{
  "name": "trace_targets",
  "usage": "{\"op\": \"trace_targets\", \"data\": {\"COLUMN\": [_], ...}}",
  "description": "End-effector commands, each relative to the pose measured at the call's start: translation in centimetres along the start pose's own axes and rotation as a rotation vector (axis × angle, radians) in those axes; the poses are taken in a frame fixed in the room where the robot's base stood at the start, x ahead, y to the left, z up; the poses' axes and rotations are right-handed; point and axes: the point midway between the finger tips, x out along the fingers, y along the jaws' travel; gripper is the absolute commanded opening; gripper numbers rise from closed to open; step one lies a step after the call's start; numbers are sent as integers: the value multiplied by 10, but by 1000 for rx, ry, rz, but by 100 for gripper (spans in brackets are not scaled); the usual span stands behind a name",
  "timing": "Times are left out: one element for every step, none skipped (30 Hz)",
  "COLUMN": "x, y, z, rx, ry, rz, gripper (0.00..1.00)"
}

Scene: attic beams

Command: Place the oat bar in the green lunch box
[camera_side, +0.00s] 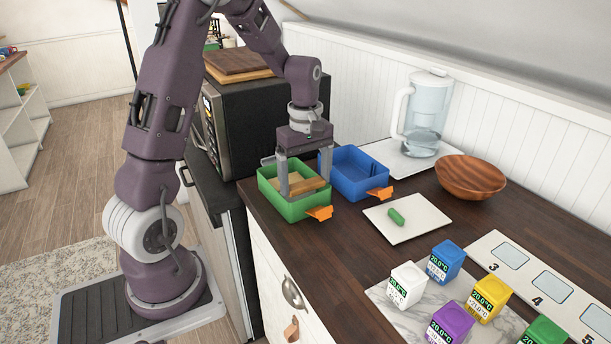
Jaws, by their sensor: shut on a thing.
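The green lunch box (285,207) stands open on the dark wooden counter, with an orange tab at its front right. My gripper (304,178) reaches down into it, one finger near the left side and the other near the right. It is shut on the oat bar (309,187), a tan block that sits within the box walls. Another tan surface shows behind it; I cannot tell whether it is a separate piece. The near wall and fingers hide the bar's underside, so I cannot tell whether it touches the floor of the box.
A blue lunch box (352,191) stands close on the right. A white board (412,227) holds a small green item. A wooden bowl (470,177), a water jug (427,110) and several coloured cubes stand further right. A black microwave (262,120) is behind on the left.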

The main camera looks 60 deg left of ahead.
Motion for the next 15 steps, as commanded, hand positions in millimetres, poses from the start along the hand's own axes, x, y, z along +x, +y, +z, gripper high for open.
{"op": "trace_targets", "data": {"x": [2, 3, 4, 5, 6, 7, 8, 8, 8, 8, 9, 9, 9, 10, 10], "y": [0, 0, 0, 0, 0, 0, 0, 0, 0, 0, 0, 0, -1, -1, -1], "z": [0, 0, 0, 0, 0, 0, 0, 0, 0, 0, 0, 0, 0, 0, 0], "rx": [0, 0, 0, 0, 0, 0, 0, 0, 0, 0, 0, 0, 0, 0, 0], "ry": [0, 0, 0, 0, 0, 0, 0, 0, 0, 0, 0, 0, -1, -1, -1], "rz": [-1, -1, -1, 0, 0, 0, -1, -1, -1, -1, -2, -2, -3, -4, -5], "gripper": [46, 46, 46, 46, 46, 46, 46, 46, 46, 91, 97, 100, 100, 100, 100]}}
